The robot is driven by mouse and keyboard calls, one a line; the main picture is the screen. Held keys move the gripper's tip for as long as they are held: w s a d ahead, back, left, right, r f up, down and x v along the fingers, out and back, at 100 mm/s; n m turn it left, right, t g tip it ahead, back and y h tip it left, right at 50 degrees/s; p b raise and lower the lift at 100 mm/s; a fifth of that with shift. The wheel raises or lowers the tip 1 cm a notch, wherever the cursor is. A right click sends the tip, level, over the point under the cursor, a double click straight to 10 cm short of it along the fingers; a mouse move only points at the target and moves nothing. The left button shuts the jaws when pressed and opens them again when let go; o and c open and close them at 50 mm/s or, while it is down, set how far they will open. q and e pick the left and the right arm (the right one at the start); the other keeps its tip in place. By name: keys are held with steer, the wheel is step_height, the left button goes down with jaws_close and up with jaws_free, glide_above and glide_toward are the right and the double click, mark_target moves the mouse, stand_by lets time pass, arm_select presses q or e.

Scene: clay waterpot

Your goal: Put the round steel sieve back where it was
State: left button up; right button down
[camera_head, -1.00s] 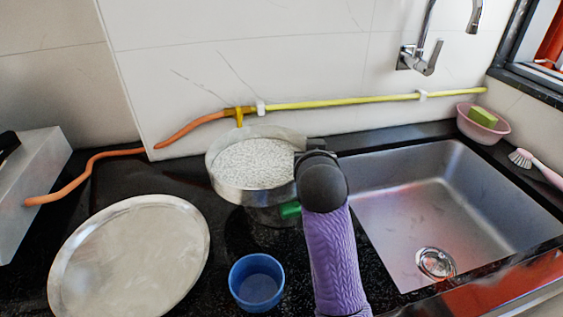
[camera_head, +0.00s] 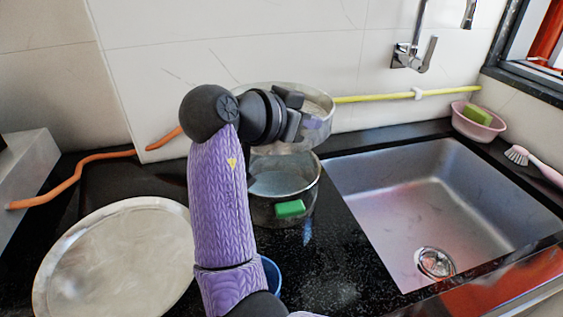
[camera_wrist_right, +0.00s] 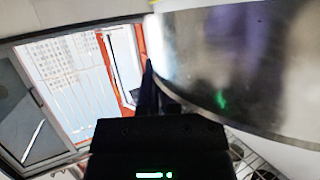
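The round steel sieve (camera_head: 322,131) is in the air above the back of the counter, behind my right gripper (camera_head: 303,111). My right gripper is shut on its near rim; the gripper and wrist hide part of the sieve. In the right wrist view, the sieve's shiny curved wall (camera_wrist_right: 245,65) fills the upper right beside a dark finger. A steel pot (camera_head: 265,213) with a green-covered handle stands below the sieve, its open top partly showing. My left gripper is not in view.
A large round steel plate (camera_head: 115,265) lies at the left. A blue cup (camera_head: 272,274) is mostly hidden behind my right arm. The sink (camera_head: 430,195) lies to the right; a pink bowl (camera_head: 478,124) stands at its back corner. A yellow pipe (camera_head: 385,97) runs along the wall.

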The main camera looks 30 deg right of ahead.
step_height(320, 180, down, 9)
steer(key=b, duration=0.3)
steer(key=shift+f, duration=0.15)
steer(key=c, duration=0.9)
jaws_free()
steer(key=shift+o, duration=0.4)
